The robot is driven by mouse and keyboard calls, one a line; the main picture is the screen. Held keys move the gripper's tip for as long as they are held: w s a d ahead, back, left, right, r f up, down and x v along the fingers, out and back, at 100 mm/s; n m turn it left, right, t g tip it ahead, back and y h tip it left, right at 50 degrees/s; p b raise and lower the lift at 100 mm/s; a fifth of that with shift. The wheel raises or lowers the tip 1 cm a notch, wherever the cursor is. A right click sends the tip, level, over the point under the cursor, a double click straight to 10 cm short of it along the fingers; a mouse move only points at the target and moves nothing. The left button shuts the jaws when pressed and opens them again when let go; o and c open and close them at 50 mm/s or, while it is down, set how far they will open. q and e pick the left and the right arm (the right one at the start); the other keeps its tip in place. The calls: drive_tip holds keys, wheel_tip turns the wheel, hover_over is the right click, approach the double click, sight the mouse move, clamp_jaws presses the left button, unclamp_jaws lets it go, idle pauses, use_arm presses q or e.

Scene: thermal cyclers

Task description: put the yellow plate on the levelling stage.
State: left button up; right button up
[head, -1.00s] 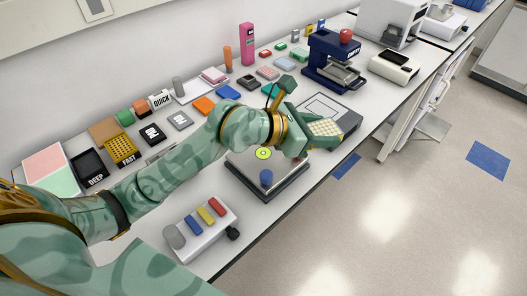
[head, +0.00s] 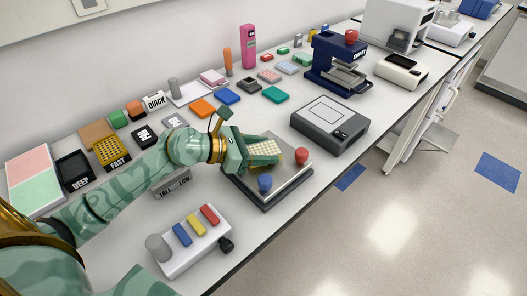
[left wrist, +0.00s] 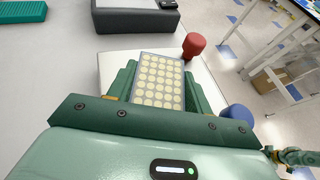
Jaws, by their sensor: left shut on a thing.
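The yellow plate (head: 263,147), with rows of pale yellow wells, is held in my left gripper (head: 268,151). In the left wrist view the plate (left wrist: 158,82) sits between the two green fingers, which are shut on its sides. The levelling stage (head: 289,184) is a pale square platform on a dark base, with a blue knob (head: 265,183) and a red knob (head: 302,156). The plate is over the stage; whether it touches the top I cannot tell. The gripper hides the stage's far left part. My right gripper is not seen.
A dark grey device (head: 330,124) stands just beyond the stage. A white block with coloured keys (head: 194,240) is in front, to the left. A navy press (head: 338,62) stands farther back. Small coloured blocks line the wall side. The bench edge runs close along the stage's right.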

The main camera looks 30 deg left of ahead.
use_arm(q)
drive_tip(key=shift+r, duration=0.1)
drive_tip(key=o, duration=1)
drive_tip(key=shift+s, duration=0.1)
drive_tip(key=p+v, duration=0.1)
drive_tip(key=v, duration=1.1)
drive_tip(key=shift+p, duration=0.3)
